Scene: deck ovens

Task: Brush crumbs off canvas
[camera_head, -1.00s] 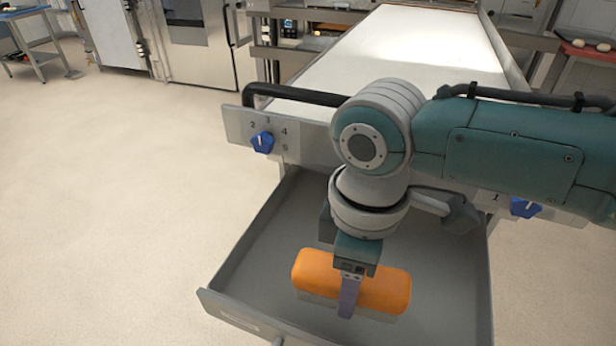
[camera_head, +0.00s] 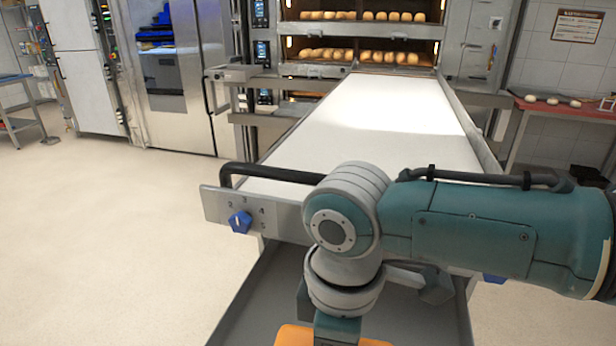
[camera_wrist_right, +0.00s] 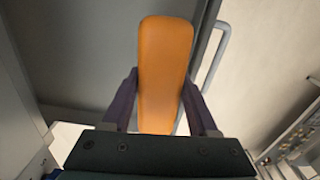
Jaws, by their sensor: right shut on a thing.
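The white canvas (camera_head: 385,125) is a long flat belt that runs from the front panel back to the oven. My right gripper (camera_wrist_right: 160,100) is shut on an orange brush (camera_wrist_right: 163,65), with a purple finger on each side of it. In the head view only the top of the orange brush (camera_head: 292,336) shows at the bottom edge, over the open grey drawer (camera_head: 260,285) below the canvas's front end. The bristles are hidden. Crumbs on the canvas are too small to make out. My left gripper is in no view.
A black handle bar (camera_head: 270,172) and a front panel with a blue knob (camera_head: 239,221) border the canvas's near end. The deck oven (camera_head: 360,35) behind holds rows of bread. A red-topped table (camera_head: 565,108) stands at right. Floor at left is clear.

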